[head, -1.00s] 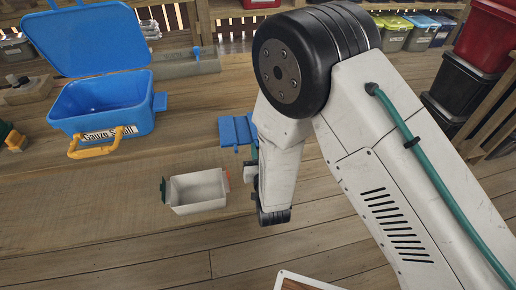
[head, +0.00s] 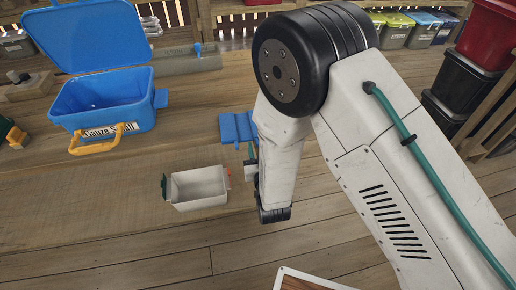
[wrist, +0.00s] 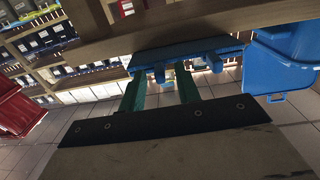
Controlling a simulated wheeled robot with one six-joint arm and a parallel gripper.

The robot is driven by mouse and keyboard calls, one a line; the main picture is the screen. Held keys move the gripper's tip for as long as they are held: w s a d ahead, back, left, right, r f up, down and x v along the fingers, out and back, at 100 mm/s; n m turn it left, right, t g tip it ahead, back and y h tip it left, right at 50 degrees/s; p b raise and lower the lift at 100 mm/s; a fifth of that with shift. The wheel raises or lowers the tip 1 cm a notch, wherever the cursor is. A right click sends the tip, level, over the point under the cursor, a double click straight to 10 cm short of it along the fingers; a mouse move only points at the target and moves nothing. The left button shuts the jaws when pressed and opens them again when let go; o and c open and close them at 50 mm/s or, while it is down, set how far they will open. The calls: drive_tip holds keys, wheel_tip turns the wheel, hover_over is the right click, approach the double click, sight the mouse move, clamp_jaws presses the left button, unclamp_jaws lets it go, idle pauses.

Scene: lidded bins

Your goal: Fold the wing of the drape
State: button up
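No cloth drape can be made out. A flat blue panelled piece (head: 236,128) lies at the edge of the wooden table, just beyond my gripper. In the wrist view the blue piece (wrist: 185,50) lies across the far side of my fingers, with small brackets along its near edge. My gripper (wrist: 160,92) has two green fingers set apart, with a gap and nothing seen held between them. The fingertips are close to the blue piece; I cannot tell if they touch it. In the head view my gripper (head: 252,160) is partly hidden by my arm.
A small pale open bin (head: 199,188) with a dark green latch stands left of my gripper. A blue box (head: 104,103) labelled "Gauze Small" stands with its lid up and a yellow handle. Dark and red bins (head: 464,82) are stacked at right.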

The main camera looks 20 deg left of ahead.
drive_tip(key=v, duration=0.8)
idle(0.4)
